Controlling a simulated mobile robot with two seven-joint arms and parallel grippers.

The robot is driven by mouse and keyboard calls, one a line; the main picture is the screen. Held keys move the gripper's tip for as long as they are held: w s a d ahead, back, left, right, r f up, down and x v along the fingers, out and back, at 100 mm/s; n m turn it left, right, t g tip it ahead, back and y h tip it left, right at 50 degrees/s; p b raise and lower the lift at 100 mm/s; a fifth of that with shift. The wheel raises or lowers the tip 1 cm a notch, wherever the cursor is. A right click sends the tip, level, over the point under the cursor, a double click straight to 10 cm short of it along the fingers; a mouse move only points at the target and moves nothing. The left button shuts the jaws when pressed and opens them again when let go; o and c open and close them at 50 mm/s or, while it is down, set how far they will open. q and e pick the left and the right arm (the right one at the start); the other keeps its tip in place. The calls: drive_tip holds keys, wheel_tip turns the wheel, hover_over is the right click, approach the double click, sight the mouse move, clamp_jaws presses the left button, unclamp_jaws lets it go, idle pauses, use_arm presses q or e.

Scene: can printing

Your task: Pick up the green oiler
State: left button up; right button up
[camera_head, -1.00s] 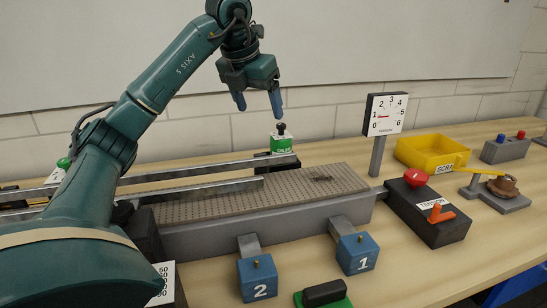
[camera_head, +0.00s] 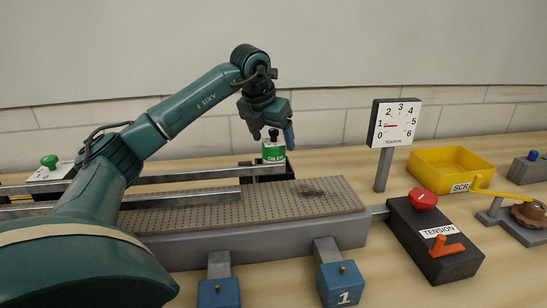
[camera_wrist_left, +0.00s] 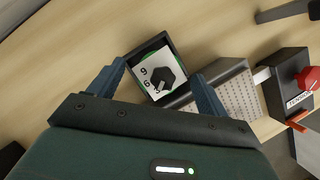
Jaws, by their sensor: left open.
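The green oiler (camera_head: 273,152) stands upright behind the conveyor in the head view, a green body with a white band, a label and a dark knob on top. It sits in a dark square holder (camera_head: 268,172). In the left wrist view the oiler (camera_wrist_left: 151,68) is seen from above, with its black knob and a numbered white top. My left gripper (camera_head: 272,138) is open and points down over the oiler, its blue fingers around the oiler's top in the picture. In the wrist view the fingers (camera_wrist_left: 158,88) lie on either side of it, apart from it. My right gripper is not in view.
The perforated conveyor (camera_head: 290,200) with metal rails (camera_head: 190,195) lies in front of the holder. To the right are a tension gauge (camera_head: 394,123), a tension box with red knob (camera_head: 435,240) and a yellow scrap bin (camera_head: 450,168). Blue block 1 (camera_head: 341,284) stands in front.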

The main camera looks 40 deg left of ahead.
use_arm(q)
drive_tip(key=shift+x, duration=0.9)
drive_tip(key=c, duration=1)
drive_tip(key=shift+r, duration=0.1)
